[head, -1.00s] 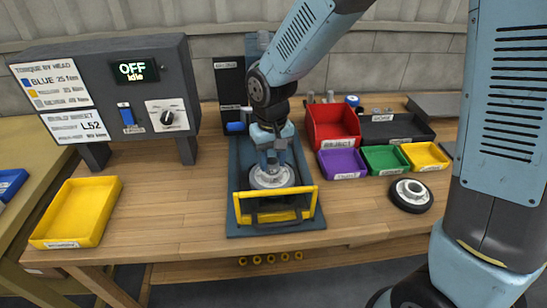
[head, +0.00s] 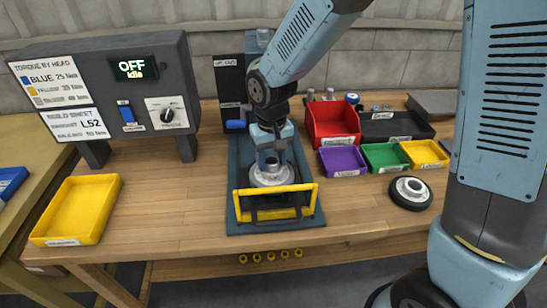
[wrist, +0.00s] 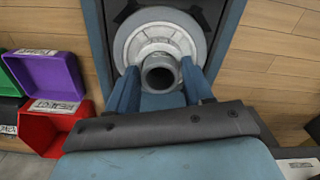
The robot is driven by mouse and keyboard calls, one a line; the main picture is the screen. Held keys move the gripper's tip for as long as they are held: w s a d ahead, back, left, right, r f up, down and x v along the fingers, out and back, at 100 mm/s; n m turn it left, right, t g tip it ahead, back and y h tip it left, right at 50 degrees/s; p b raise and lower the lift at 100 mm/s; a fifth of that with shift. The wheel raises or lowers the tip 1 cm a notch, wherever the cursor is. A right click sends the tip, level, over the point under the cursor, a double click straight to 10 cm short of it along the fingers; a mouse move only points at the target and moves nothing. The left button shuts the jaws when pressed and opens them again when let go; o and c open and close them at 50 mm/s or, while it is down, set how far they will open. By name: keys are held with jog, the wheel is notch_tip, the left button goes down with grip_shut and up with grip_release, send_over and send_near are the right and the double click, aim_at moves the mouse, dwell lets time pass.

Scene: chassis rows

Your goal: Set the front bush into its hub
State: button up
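The front bush (wrist: 160,72) is a short grey tube with a dark bore. In the wrist view it sits between my fingertips, which appear to touch it on both sides. In the head view the bush (head: 271,164) stands upright over the pale hub (head: 257,180). The wrist view shows the hub (wrist: 140,43) as a flanged disc behind the bush, ringed by a grey rim. My gripper (head: 271,152) points down above the hub and appears shut on the bush. Whether the bush's lower end is in the hub is hidden.
A yellow guard bar (head: 304,187) crosses the fixture's front. A red bin (head: 333,141) and purple bin (head: 342,174) stand right. Another wheel with a hub (head: 410,193) lies at the right front. A yellow tray (head: 75,210) and grey control box (head: 185,80) stand left.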

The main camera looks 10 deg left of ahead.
jog(key=o, duration=0.3)
notch_tip(320, 180, up, 14)
jog(key=shift+f, duration=0.15)
dwell(0.5)
